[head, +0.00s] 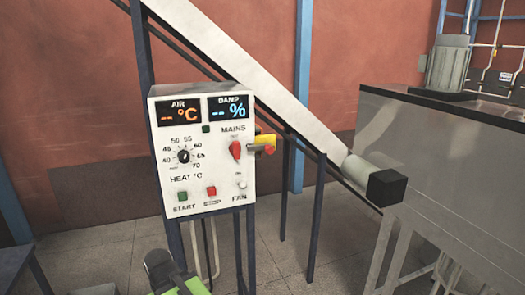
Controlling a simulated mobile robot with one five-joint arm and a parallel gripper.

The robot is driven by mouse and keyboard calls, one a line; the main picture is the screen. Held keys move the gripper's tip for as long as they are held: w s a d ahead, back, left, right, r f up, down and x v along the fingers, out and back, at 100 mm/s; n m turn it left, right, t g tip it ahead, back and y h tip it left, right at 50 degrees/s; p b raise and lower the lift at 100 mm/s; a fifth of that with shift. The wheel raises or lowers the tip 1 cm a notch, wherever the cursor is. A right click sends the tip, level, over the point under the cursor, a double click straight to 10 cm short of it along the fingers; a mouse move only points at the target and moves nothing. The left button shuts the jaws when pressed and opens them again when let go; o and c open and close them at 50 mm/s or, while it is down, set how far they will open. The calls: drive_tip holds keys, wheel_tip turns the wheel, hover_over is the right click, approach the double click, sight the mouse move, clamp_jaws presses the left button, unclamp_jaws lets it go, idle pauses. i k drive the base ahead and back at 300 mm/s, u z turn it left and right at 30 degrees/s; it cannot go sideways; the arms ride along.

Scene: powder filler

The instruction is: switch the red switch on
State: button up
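The red switch (235,149) is a small red knob under the word MAINS, on the right side of a white control box (217,190). It looks slightly tilted; the small lettering around it is too blurred to read, so its setting is unclear. Beside it, at the box's right edge, is a yellow part (265,139) with a grey piece and a small red end. Dark and green parts at the bottom edge appear to be my arm, well below the box. No gripper fingers can be made out.
The box also carries two lit displays (180,111), a heat dial (184,156), a green START button (182,196), a red STOP button (211,191) and a FAN switch (241,185). A sloping conveyor (250,75) runs behind; a metal cabinet (430,150) stands right.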

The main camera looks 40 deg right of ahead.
sight(235, 149)
drive_tip(key=u, duration=1.2)
drive_tip(key=k, duration=1.35)
drive_tip(key=z, duration=0.6)
drive_tip(key=i, duration=1)
